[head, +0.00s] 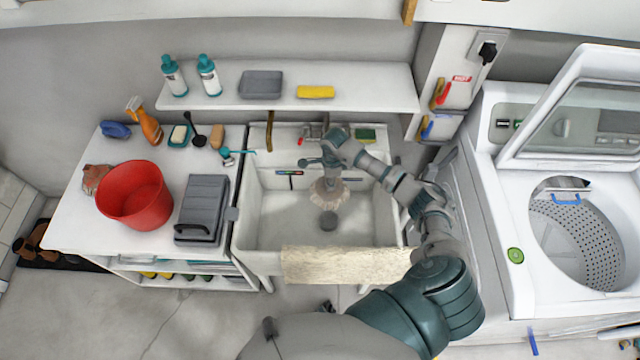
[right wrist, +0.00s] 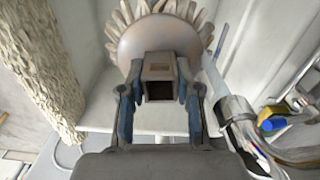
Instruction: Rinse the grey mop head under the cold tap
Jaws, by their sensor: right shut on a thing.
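The grey mop head (head: 328,198) hangs strands down inside the white sink (head: 275,225), above the dark drain. My right gripper (head: 327,170) is shut on its socket from above. In the right wrist view, the socket (right wrist: 159,70) sits between the fingers of my gripper (right wrist: 160,95), with the round cap and pale strands beyond. The tap (head: 318,130) is at the back of the sink, partly hidden by my right arm; a red handle shows beside it. A chrome fitting (right wrist: 238,108) is right of my gripper in the wrist view. I cannot tell whether water runs.
A pale cloth (head: 345,265) hangs over the sink's front edge. A red bucket (head: 135,195) and a grey case (head: 202,208) are on the left counter. A shelf (head: 370,90) overhangs the sink's back. An open washing machine (head: 500,215) is at the right.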

